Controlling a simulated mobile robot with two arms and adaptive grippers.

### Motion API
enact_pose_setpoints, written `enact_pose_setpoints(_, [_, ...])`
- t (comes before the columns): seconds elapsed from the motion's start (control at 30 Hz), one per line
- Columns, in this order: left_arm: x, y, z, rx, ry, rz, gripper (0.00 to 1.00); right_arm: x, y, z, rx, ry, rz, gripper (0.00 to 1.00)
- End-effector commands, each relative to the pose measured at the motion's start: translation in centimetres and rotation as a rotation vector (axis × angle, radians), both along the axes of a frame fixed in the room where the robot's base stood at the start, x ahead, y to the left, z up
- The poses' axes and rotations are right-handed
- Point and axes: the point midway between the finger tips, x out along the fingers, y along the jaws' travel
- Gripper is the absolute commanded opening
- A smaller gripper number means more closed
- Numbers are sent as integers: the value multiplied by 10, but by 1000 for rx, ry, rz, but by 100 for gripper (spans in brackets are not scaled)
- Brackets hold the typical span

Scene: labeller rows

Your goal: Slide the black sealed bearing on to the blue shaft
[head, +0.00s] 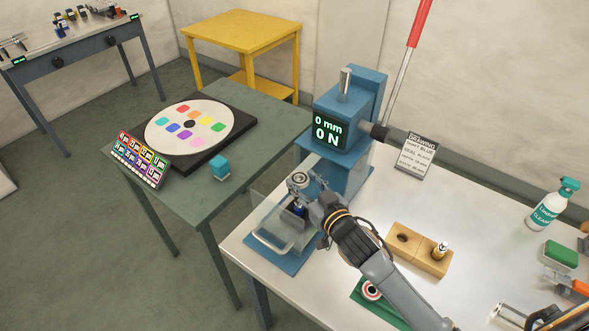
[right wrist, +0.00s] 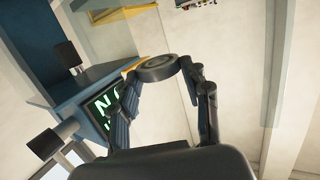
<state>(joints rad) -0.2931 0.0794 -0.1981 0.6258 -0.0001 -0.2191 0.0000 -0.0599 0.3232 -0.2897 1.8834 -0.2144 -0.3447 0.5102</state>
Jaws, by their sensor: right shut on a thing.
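My right gripper (head: 304,186) is shut on a bearing (head: 299,179), a ring with a metal rim and a dark face. In the right wrist view the bearing (right wrist: 157,68) sits between the fingertips of the gripper (right wrist: 163,72). A small blue piece, which looks like the blue shaft (head: 298,210), shows just below the bearing in the press, behind the clear guard. The gripper hides part of it, and I cannot tell whether the bearing touches it. My left gripper is not in view.
The blue press (head: 347,174) has a display (head: 329,132) reading 0 mm and 0 N. A clear guard (head: 268,218) stands at its front.

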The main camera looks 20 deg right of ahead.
Motion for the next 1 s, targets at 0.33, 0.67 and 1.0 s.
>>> enact_pose_setpoints(0.33, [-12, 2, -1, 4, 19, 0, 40, 0, 0, 1, 0, -1, 0, 11])
enact_pose_setpoints(0.67, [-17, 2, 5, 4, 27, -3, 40, -1, 1, 2, 4, 1, -8, 11])
enact_pose_setpoints(1.0, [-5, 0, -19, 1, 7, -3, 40, -1, 0, -30, 2, 3, -8, 11])
